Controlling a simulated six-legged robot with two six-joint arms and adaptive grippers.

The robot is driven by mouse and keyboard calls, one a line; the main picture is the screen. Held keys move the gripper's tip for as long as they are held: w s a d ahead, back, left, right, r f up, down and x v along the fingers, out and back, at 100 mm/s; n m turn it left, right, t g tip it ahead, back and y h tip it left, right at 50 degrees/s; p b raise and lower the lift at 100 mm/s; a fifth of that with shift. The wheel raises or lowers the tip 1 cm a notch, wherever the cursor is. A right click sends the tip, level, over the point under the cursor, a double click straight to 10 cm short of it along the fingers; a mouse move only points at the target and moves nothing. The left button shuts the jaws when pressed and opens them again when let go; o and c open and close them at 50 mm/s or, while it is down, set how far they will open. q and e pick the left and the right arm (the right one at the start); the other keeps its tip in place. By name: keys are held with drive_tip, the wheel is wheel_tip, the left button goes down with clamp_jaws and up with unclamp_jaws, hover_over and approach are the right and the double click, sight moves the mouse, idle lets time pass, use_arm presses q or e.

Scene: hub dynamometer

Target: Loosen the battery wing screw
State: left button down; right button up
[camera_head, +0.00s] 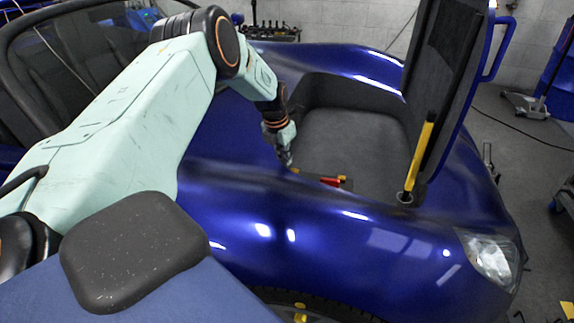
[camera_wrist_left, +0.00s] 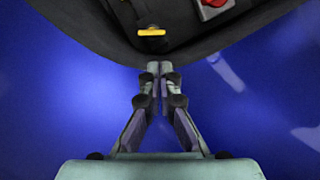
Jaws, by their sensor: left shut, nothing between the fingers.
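A small yellow bar-shaped piece (camera_wrist_left: 151,32), which looks like the wing screw, sits on a dark part inside the compartment in the left wrist view. A small yellow spot just beyond my gripper in the head view (camera_head: 295,170) may be the same piece. My left gripper (camera_wrist_left: 153,66) is shut and empty, with its fingertips together at the compartment's dark rim. The yellow piece is apart from the fingertips, ahead of them. In the head view my left gripper (camera_head: 287,160) points down at the compartment's near edge. The battery itself is mostly hidden. My right gripper is not in view.
A red knob on a grey base (camera_wrist_left: 214,6) lies right of the yellow piece; red also shows in the head view (camera_head: 331,182). The raised hood (camera_head: 450,85) and a yellow strut (camera_head: 420,155) stand at the right. The dark compartment (camera_head: 350,135) is open. Blue bodywork (camera_head: 300,225) surrounds it.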

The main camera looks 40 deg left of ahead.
use_arm(q)
drive_tip(key=b+x, duration=0.5)
drive_tip(key=x, duration=0.3)
drive_tip(key=shift+w+f, duration=0.1)
drive_tip(key=shift+f, duration=0.25)
drive_tip(key=shift+w+d+p, duration=0.2)
drive_tip(key=shift+d+p, duration=0.1)
drive_tip(key=shift+p, duration=0.55)
idle(0.5)
drive_tip(key=shift+w+d, duration=0.25)
drive_tip(key=shift+w, duration=0.1)
idle(0.4)
drive_tip(key=shift+w+d, duration=0.1)
drive_tip(key=shift+w, duration=0.3)
drive_tip(key=shift+w+b, duration=0.55)
drive_tip(key=shift+b, duration=0.25)
drive_tip(key=shift+w+n, duration=0.1)
drive_tip(key=shift+n, duration=0.4)
idle(0.6)
